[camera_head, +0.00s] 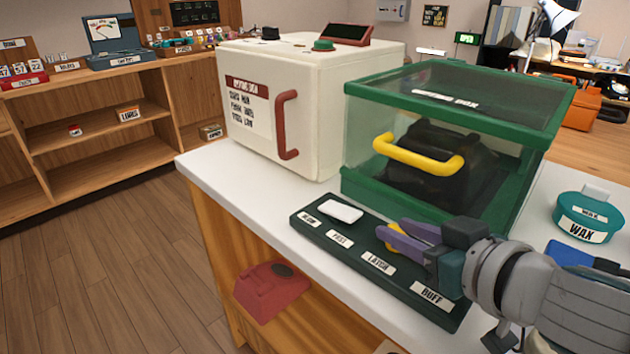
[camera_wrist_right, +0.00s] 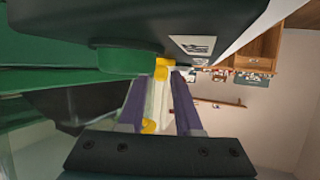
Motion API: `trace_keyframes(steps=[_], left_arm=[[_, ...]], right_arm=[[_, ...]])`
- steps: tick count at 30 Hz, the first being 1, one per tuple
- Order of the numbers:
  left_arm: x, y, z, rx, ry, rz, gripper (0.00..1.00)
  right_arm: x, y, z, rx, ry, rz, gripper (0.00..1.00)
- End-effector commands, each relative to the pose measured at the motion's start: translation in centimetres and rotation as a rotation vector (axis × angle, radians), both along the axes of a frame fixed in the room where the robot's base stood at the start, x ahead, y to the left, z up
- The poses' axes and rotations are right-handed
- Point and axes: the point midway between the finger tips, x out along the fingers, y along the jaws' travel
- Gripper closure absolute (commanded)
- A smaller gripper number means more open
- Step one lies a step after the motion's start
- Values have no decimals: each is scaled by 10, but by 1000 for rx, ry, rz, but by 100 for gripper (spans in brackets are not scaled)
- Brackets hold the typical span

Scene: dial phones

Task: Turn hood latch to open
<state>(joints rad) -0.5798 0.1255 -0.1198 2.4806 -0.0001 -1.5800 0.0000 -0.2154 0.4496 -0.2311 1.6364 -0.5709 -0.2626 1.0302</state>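The green-framed glass hood (camera_head: 450,140) sits on the white counter with its yellow handle (camera_head: 418,155) facing front, and looks closed. In front of it lies a dark green panel (camera_head: 335,235) with labels, one reading LATCH. My right gripper (camera_head: 400,238) is low over the panel beside that label. Its purple fingers are apart, with a yellow latch piece (camera_head: 426,232) between them. In the right wrist view the yellow latch (camera_wrist_right: 161,69) shows between the fingertips (camera_wrist_right: 162,78), with narrow gaps beside it. Part of the latch is hidden by the gripper. My left gripper is out of view.
A white box (camera_head: 305,100) with a red handle stands left of the hood. A white block (camera_head: 340,211) lies on the panel's left part. A green WAX tin (camera_head: 588,217) stands to the right. A red object (camera_head: 270,290) is on the shelf below.

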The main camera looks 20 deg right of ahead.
Motion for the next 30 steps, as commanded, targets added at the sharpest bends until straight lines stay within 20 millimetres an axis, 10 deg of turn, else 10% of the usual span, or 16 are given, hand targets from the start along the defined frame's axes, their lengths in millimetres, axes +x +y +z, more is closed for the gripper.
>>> trace_keyframes(steps=[8,30], left_arm=[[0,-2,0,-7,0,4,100],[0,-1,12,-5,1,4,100]], right_arm=[[0,0,0,0,0,0,100],[1,-3,1,-7,0,268,100]])
